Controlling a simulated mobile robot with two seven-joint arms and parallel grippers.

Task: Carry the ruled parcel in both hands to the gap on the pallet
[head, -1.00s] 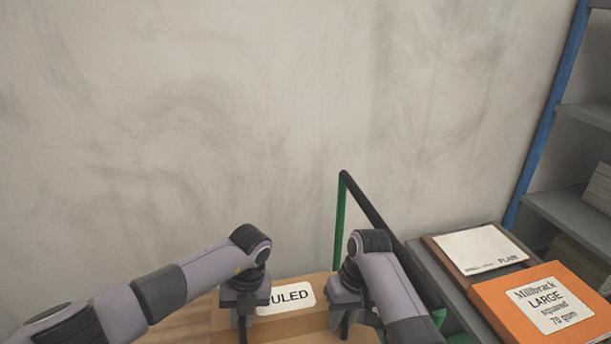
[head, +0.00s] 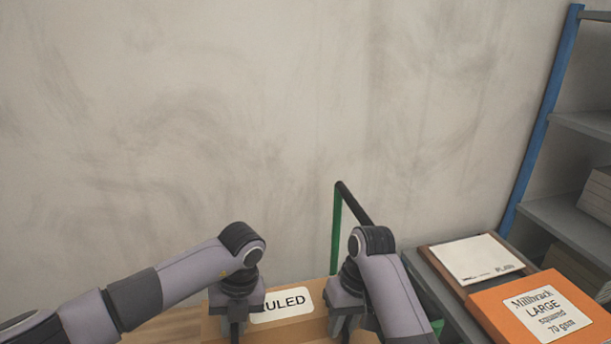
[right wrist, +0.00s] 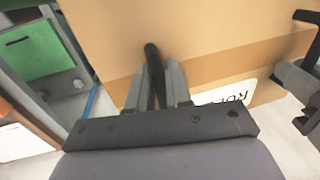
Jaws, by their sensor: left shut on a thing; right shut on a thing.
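The ruled parcel (head: 290,329) is a brown box with a white label, low in the head view. The label's first letter is hidden behind my left gripper (head: 236,325), and the box's lower part is cut off by the picture edge. My left gripper is shut on the parcel's left part. My right gripper (head: 343,324) is shut on its right part. In the right wrist view, the right fingers (right wrist: 162,85) close around a dark strap or handle against the parcel (right wrist: 215,35). My left gripper shows at that view's right edge. No pallet or gap is in view.
A grey surface with a green frame and black handle bar (head: 356,205) stands right of the parcel. On it lie a brown parcel marked PLAIN (head: 476,258) and an orange one marked LARGE (head: 545,312). Grey shelves (head: 575,222) stand at far right; a bare wall is behind.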

